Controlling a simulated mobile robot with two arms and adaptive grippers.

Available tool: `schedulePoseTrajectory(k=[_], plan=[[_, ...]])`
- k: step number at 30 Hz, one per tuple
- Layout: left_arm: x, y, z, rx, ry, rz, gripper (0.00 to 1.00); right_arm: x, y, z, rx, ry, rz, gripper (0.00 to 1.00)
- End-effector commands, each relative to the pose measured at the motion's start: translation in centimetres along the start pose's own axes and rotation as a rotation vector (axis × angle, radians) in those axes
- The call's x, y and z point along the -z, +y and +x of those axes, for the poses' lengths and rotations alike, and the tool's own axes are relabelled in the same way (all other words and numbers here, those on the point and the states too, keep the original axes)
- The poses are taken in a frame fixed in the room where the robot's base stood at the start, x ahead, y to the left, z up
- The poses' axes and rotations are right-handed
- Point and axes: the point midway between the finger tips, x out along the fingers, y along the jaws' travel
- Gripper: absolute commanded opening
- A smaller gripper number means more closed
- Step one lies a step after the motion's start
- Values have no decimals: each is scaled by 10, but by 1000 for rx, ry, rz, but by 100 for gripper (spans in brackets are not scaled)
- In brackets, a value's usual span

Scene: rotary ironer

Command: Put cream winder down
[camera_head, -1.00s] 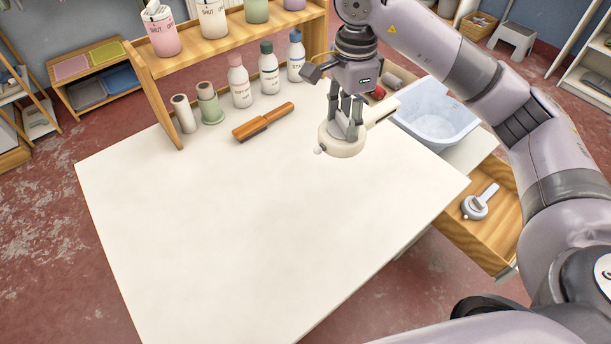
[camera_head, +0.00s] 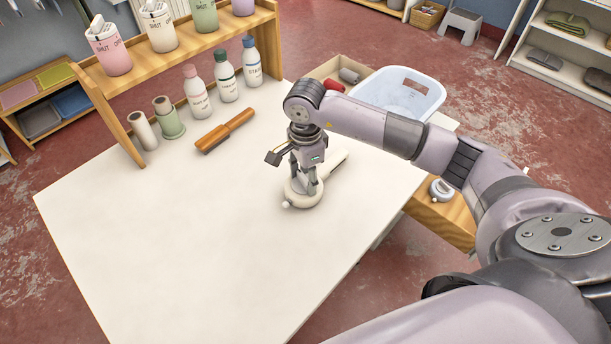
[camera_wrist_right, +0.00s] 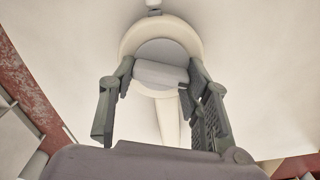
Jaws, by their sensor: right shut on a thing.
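The cream winder (camera_head: 302,199) has a round cream body, a small knob at its front left and a handle pointing back right in the head view. It is at or just above the white table top (camera_head: 190,250); I cannot tell whether it touches. My right gripper (camera_head: 308,186) points down over it and is shut on its raised grey middle part. In the right wrist view the winder (camera_wrist_right: 135,38) shows its round rim and grey centre, with the gripper fingers (camera_wrist_right: 160,82) on either side of the grey grip. My left gripper is not in view.
A wooden shelf (camera_head: 190,42) stands behind. A pale blue tub (camera_head: 400,93) is at the back right. The table's front left is clear.

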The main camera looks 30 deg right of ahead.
Motion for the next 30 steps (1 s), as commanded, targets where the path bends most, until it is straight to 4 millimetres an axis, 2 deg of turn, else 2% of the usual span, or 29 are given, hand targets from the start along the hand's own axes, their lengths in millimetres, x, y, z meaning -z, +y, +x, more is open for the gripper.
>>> schedulePoseTrajectory(k=[12,13,21,30], plan=[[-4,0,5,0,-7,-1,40,0,-1,10,3,0,-1,13],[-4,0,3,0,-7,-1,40,0,0,8,2,0,-1,46],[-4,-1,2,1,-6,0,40,0,0,8,2,0,0,64],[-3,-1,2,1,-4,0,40,0,0,7,2,0,0,64]])
